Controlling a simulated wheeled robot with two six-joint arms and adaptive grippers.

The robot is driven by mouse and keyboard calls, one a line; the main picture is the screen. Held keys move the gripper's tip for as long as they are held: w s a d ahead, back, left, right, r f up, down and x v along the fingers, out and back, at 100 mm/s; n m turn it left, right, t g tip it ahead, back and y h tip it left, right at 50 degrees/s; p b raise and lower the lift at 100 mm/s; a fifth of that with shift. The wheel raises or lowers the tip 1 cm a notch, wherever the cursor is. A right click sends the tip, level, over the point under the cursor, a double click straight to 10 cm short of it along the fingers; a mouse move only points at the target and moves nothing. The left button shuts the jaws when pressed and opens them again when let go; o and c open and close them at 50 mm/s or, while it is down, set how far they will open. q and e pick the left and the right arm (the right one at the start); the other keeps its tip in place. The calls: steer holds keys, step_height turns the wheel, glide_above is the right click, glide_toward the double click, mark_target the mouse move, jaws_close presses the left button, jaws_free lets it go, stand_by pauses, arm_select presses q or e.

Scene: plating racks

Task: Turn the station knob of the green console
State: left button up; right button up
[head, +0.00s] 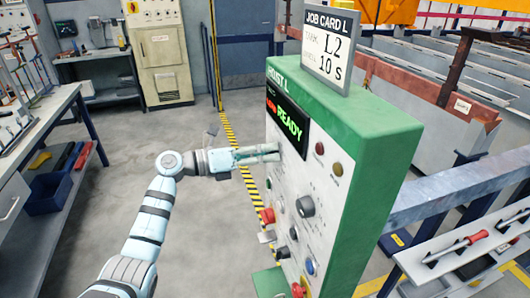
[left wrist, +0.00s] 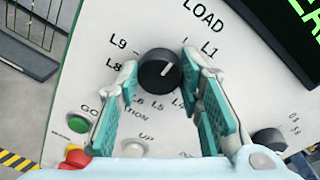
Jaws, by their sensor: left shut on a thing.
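The green console (head: 385,140) stands right of centre in the head view. Its screen (head: 285,120) reads READY in green beside red text. My left gripper (head: 274,152) is at the console's pale face, just below the screen. In the left wrist view its teal fingers are shut on the black station knob (left wrist: 158,74), one on each side. The knob's white mark points up and right, towards the side of the LOAD and L1 labels; the exact position is unclear. L8 and L9 show at left; some labels are hidden by fingers. My right gripper is not in view.
A job card (head: 327,45) on top reads tank L2, 10 S. Another black knob (head: 305,206) and several buttons lie lower on the face. A workbench (head: 30,125) stands at left, a tool shelf (head: 470,250) at right. The floor between bench and console is clear.

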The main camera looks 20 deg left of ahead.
arm_select(q)
steer(key=shift+r, duration=0.25)
steer(key=o, duration=1.2)
steer(key=shift+a+f, duration=0.1)
steer(key=shift+c, duration=0.2)
steer(key=shift+a, duration=0.1)
steer(key=f+v, duration=0.1)
steer(key=v, duration=1.1)
steer(key=shift+r, duration=0.4)
